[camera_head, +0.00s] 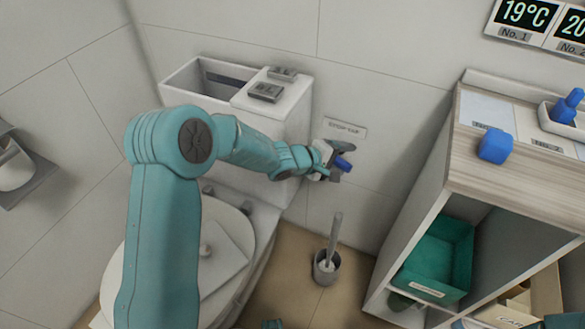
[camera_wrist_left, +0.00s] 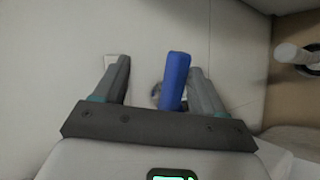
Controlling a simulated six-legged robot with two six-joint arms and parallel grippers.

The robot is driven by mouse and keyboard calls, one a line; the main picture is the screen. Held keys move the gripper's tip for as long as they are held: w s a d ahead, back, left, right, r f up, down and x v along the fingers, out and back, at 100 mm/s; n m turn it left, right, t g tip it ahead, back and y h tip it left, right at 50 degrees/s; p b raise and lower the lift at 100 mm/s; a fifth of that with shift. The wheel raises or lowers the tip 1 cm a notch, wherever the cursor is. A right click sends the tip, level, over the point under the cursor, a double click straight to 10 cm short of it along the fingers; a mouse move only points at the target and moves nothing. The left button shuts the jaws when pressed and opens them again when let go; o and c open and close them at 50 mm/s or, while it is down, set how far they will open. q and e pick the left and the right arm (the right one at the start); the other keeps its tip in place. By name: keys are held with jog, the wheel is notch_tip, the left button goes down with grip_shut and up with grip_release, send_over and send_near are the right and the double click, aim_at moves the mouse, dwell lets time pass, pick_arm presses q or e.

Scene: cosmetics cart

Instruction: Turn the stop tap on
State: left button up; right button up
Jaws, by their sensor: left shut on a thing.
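The stop tap has a blue lever handle (camera_head: 343,163), at the wall below a "STOP TAP" label (camera_head: 344,127). In the left wrist view, the blue handle (camera_wrist_left: 175,80) stands between the two dark fingers of my left gripper (camera_wrist_left: 160,85). It lies close against the right finger, with a visible gap toward the left finger. The tap's body is mostly hidden behind the handle and fingers. My right gripper does not show.
A toilet with an open-topped cistern (camera_head: 300,110) stands left of the tap. A toilet brush in its holder (camera_head: 327,268) stands on the floor below. A wooden-topped shelf unit (camera_head: 470,150) with a green bin (camera_head: 440,255) and a blue block (camera_head: 495,146) is at the right.

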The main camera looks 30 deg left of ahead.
aim_at(339, 159)
pick_arm(q)
jog(key=s+a+p, duration=0.1)
jog(key=s+a+r, duration=0.1)
jog(key=s+a, duration=0.1)
jog(key=shift+s+a+p, duration=0.15)
jog(key=shift+p, duration=0.2)
jog(key=s+a+p, duration=0.5)
jog(key=s+a, duration=0.2)
jog(key=s, duration=0.2)
jog(key=shift+s+f, duration=0.15)
jog(key=shift+f, duration=0.05)
dwell(0.5)
jog(key=shift+a, duration=0.1)
jog(key=shift+p, duration=0.55)
